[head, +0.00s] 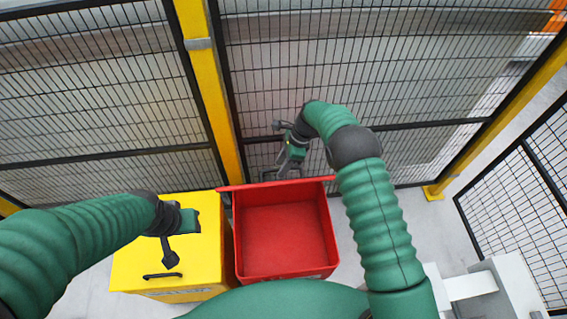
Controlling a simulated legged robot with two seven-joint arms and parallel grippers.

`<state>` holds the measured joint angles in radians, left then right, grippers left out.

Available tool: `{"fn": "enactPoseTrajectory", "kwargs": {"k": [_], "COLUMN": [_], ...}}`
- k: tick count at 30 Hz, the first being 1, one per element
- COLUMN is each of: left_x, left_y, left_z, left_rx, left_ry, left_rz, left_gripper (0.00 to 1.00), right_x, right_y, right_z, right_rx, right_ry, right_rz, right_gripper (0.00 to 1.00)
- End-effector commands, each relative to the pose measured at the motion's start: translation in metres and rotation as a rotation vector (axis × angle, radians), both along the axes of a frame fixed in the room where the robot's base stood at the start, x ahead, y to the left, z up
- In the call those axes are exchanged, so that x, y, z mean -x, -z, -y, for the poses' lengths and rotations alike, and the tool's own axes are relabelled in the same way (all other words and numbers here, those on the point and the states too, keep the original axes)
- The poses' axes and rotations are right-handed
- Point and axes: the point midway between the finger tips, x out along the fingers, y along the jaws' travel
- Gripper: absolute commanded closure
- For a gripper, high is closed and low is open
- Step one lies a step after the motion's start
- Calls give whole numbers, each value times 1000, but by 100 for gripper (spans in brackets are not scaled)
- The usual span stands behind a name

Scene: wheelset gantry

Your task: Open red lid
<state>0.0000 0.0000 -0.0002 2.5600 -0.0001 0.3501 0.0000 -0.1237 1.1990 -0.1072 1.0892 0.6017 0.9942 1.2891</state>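The red box (285,240) stands open in front of me, and I see down into its empty inside. Its red lid (300,182) shows as a thin strip along the far edge, seen nearly edge-on, so it looks raised. My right gripper (281,170) is at the far side of the box, just beyond the lid strip. Its fingertips are partly hidden, and I cannot tell whether they touch the lid. My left gripper (169,250) hangs over the yellow box's lid, pointing towards its handle; its finger gap is not clear.
A yellow box (130,268) with a closed lid and black handle (162,275) stands left of the red box. A mesh fence with yellow posts (211,80) rises close behind both. A white structure (500,287) is at the lower right. Grey floor shows on the right.

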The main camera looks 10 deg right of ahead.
Motion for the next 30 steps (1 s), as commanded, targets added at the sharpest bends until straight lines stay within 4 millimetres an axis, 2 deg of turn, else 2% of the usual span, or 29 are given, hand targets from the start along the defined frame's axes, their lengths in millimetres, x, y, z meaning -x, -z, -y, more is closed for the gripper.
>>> {"fn": "enactPoseTrajectory", "kwargs": {"k": [1,9,30], "left_x": [0,0,0], "left_y": [0,0,0], "left_z": [0,0,0], "left_rx": [0,0,0], "left_ry": [0,0,0], "left_rz": [0,0,0], "left_gripper": [64,64,64], "right_x": [0,-1,-1], "right_y": [1,1,1], "right_z": [2,9,7], "right_rx": [-1,-6,-1], "right_ry": [1,2,2], "right_rz": [0,-1,0], "right_gripper": [64,99,100]}}
